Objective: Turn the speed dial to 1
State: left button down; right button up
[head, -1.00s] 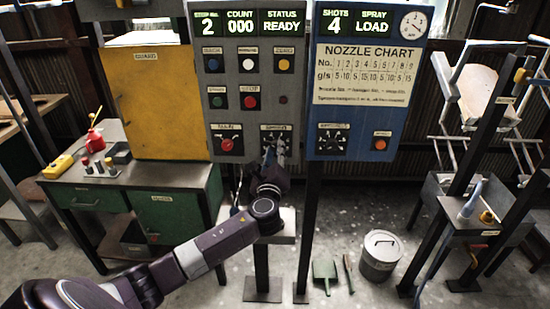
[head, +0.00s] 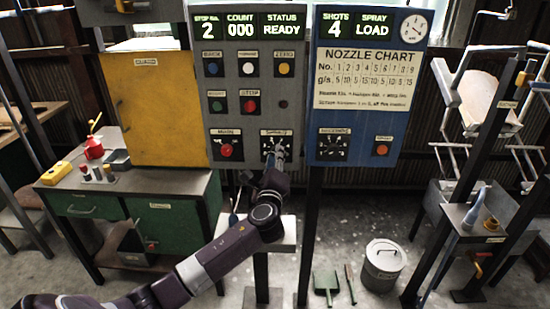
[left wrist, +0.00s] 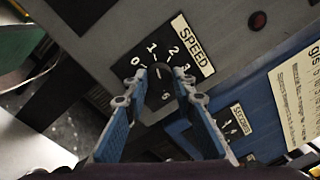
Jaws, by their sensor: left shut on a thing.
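The speed dial is a dark round knob (left wrist: 160,92) on a black plate with white numbers and a SPEED label (left wrist: 194,50). In the left wrist view my left gripper (left wrist: 160,84) has its two blue fingers on either side of the knob, shut on it. The 0, 1 and 2 marks show above the knob; the fingers hide part of the scale, and I cannot read the pointer's setting for sure. In the head view the left gripper (head: 276,157) reaches up to the dial plate (head: 276,135) and covers its lower part. My right gripper is not in view.
The grey panel (head: 215,105) has several buttons and a red knob (head: 227,150) left of the dial. The blue panel (head: 340,175) with another dial (head: 333,147) stands close on the right. A green bench (head: 170,225) stands left; a lidded bin (head: 383,265) stands on the floor.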

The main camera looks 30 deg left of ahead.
pick_arm(q)
jog(key=c, duration=1.6)
grip_release()
jog(key=shift+s, duration=0.1)
jog(key=v, duration=1.2)
jog(key=shift+f, duration=0.1)
notch_tip(320, 180, down, 21)
jog(key=n+g+h, duration=0.2)
jog(key=g+h, duration=0.1)
jog(key=g, duration=0.1)
jog(key=s+d+f+n+g+h, duration=0.1)
jog(key=s+f+n+g, duration=0.1)
jog(key=s+f, duration=0.65)
jog(key=s+d+f+n+g+h, duration=0.1)
jog(key=s+d+f+n+g, duration=0.15)
jog(key=f, duration=1.15)
jog(key=s+d+f+n+g+h, duration=0.1)
jog(key=s+d+f+n+g, duration=0.1)
jog(key=s+f, duration=0.7)
jog(key=s+d+f+n+g+h, duration=0.25)
jog(key=s+f, duration=0.45)
jog(key=s, duration=0.4)
jog(key=s+d+f+n+g, duration=0.1)
jog(key=s+d+f+n, duration=0.1)
jog(key=s, duration=0.7)
jog(key=s+d+f+n+g, duration=0.1)
jog(key=s+d+f+n, duration=0.2)
jog(key=s, duration=0.6)
jog(key=shift+s+d+f, duration=0.3)
jog(key=shift+f, duration=0.45)
